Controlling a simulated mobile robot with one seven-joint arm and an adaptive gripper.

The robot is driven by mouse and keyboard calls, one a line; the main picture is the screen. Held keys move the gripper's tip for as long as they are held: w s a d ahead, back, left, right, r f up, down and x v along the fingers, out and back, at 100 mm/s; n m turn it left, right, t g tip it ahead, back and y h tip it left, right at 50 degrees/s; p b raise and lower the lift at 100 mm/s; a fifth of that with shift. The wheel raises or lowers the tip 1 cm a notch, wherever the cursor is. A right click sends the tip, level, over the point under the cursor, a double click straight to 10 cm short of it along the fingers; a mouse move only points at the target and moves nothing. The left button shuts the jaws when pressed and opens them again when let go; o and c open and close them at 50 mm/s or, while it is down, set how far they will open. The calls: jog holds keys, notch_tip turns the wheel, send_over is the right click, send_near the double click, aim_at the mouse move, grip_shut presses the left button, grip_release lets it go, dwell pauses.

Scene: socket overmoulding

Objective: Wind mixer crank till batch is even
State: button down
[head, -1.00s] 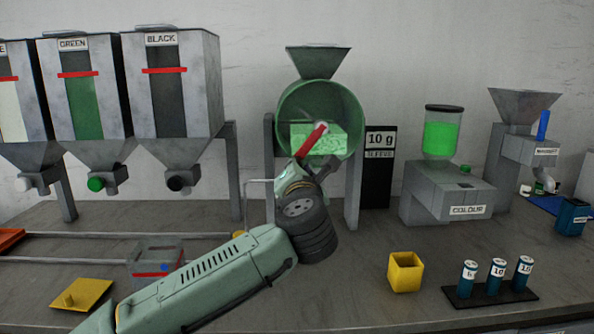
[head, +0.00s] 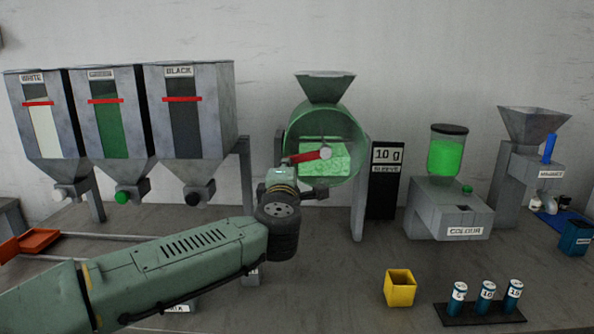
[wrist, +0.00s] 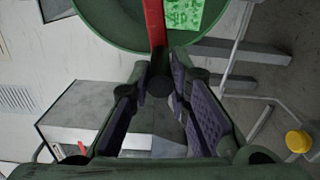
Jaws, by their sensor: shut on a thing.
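The mixer is a round green drum (head: 345,118) between grey posts, with a grey hopper on top. Its red crank arm (head: 308,157) points left and slightly down from the pale hub. The wrist view shows the red crank arm (wrist: 154,25) running down to a dark handle (wrist: 160,86). My gripper (wrist: 160,92) is shut on that handle, a finger on each side; in the head view my gripper (head: 284,176) is at the drum's lower left. The batch (head: 330,172) behind the window is bright green with pale speckles; it also shows speckled in the wrist view (wrist: 183,12).
White, green and black bins (head: 190,130) stand at left. A grey post (head: 360,205) and a 10 g display (head: 385,180) are right of the drum, then the colour feeder (head: 448,208). A yellow cup (head: 399,287) and a rack of blue cylinders (head: 487,310) stand at front right.

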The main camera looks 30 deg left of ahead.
jog(key=shift+r+m, duration=0.25)
jog(key=shift+m, duration=0.05)
dwell(0.4)
jog(key=c, duration=1.5)
grip_release()
jog(key=shift+d+f, duration=0.1)
jog(key=shift+f, duration=0.05)
